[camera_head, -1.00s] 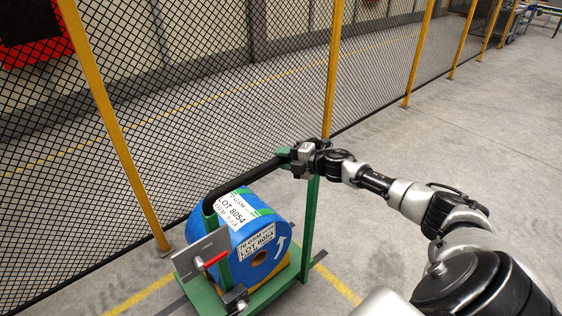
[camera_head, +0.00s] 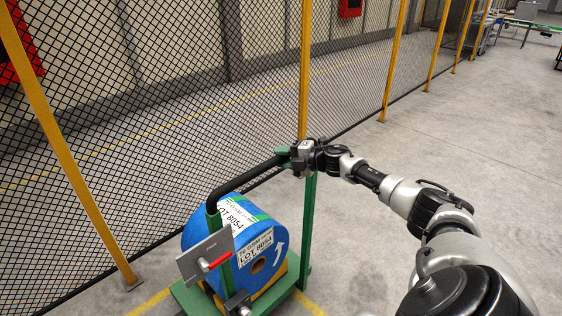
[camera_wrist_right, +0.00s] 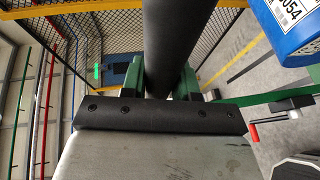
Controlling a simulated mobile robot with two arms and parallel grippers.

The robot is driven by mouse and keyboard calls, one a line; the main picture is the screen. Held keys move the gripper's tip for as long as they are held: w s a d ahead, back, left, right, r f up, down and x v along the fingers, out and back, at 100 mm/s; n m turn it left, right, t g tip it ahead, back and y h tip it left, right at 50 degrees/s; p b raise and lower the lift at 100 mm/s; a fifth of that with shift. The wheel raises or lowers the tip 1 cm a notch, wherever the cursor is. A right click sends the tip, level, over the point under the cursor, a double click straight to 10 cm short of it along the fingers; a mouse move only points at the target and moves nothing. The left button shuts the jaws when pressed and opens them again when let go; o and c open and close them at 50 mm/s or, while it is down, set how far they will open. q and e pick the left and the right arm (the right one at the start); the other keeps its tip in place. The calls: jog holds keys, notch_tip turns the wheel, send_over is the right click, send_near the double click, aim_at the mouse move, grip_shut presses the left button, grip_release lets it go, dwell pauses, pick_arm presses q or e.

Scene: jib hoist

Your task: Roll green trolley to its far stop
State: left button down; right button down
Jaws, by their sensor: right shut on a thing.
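The green trolley (camera_head: 308,230) stands on the floor at the bottom middle of the head view and carries a blue roll (camera_head: 238,222) with white LOT 8054 labels. Its black handle bar (camera_head: 245,190) runs between green uprights. My right gripper (camera_head: 288,157) is shut on the handle bar near its right end. In the right wrist view the black bar (camera_wrist_right: 168,45) passes between the green fingers (camera_wrist_right: 159,82). My left gripper is not in view. No far stop can be made out.
A black mesh fence with yellow posts (camera_head: 304,70) runs along the left, close to the trolley. A grey plate with a red handle (camera_head: 214,263) is on the trolley's near side. Open concrete floor (camera_head: 470,150) lies to the right. Yellow floor lines pass near the trolley.

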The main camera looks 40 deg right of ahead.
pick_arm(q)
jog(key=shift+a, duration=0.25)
pick_arm(e)
jog(key=shift+a+f, duration=0.2)
jog(key=shift+a, duration=0.55)
jog(key=c, duration=0.8)
grip_release()
jog(key=shift+a+r, duration=0.1)
jog(key=shift+c, duration=0.2)
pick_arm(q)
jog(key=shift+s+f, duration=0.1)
pick_arm(e)
jog(key=shift+d, duration=0.2)
jog(key=shift+s+d, duration=0.3)
jog(key=shift+s, duration=0.15)
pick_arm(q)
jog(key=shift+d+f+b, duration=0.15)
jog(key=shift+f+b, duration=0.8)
pick_arm(e)
jog(key=v, duration=0.9)
jog(key=shift+s+r, duration=0.25)
